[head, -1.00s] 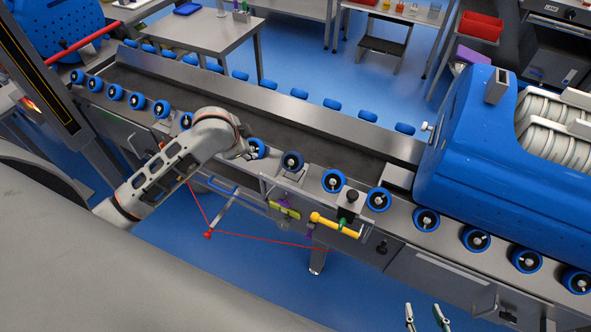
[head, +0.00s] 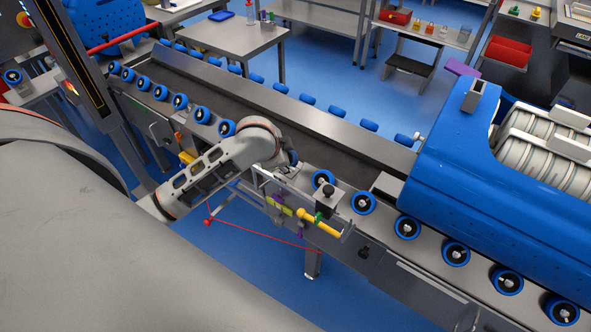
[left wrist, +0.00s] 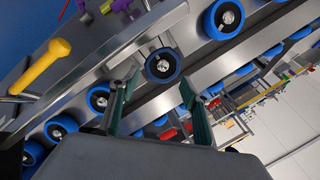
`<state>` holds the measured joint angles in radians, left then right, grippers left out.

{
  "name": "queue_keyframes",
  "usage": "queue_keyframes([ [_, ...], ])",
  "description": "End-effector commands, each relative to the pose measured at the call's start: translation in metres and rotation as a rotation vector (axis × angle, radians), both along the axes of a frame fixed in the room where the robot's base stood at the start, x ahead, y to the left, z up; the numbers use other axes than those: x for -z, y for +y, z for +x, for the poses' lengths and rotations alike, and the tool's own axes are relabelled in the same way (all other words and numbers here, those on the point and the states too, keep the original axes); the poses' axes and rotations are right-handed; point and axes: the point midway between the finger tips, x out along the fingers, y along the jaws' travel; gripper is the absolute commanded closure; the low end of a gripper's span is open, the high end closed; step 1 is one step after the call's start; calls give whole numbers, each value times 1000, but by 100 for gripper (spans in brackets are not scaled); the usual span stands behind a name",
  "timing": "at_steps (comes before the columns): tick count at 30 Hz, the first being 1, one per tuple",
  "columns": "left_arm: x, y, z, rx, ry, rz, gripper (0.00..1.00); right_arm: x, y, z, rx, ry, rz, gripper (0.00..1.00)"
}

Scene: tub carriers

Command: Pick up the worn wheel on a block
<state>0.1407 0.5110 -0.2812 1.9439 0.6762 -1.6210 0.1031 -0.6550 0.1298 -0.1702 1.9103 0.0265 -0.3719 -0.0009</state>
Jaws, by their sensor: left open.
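The worn wheel is dark-rimmed, with duller blue than its neighbours. In the left wrist view the worn wheel (left wrist: 163,66) shows ahead of my left gripper (left wrist: 160,80), framed between its two spread green fingers. The fingers are open and empty; I cannot tell how far they are from the wheel. In the head view the worn wheel (head: 292,157) is partly hidden behind my left wrist, and my left gripper (head: 284,170) is mostly covered. The block under the wheel is largely hidden.
Bright blue wheels stand in a row along the conveyor ledge, with one wheel (head: 323,179) just right of the worn one. A black-knobbed fixture (head: 328,195) and a yellow handle (head: 318,221) stick out nearby. A big blue machine (head: 490,160) covers the right end.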

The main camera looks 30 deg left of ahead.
Motion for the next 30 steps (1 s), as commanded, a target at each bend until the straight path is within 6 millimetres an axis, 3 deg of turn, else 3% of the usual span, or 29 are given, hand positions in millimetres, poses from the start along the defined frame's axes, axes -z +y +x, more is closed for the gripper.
queue_keyframes([
  [9, 23, 4, 17, -1, 1, 1, 53, -1, 10, 0, 4, 1, 18, 60],
  [19, 56, 10, 41, -1, 1, -1, 53, -1, 7, 1, 7, 0, 16, 60],
  [29, 61, 11, 46, 0, -1, 1, 53, -1, -1, 1, 3, -1, 1, 60],
  [30, 61, 11, 46, 0, -1, 1, 58, -1, -1, 1, 2, -1, 0, 60],
])
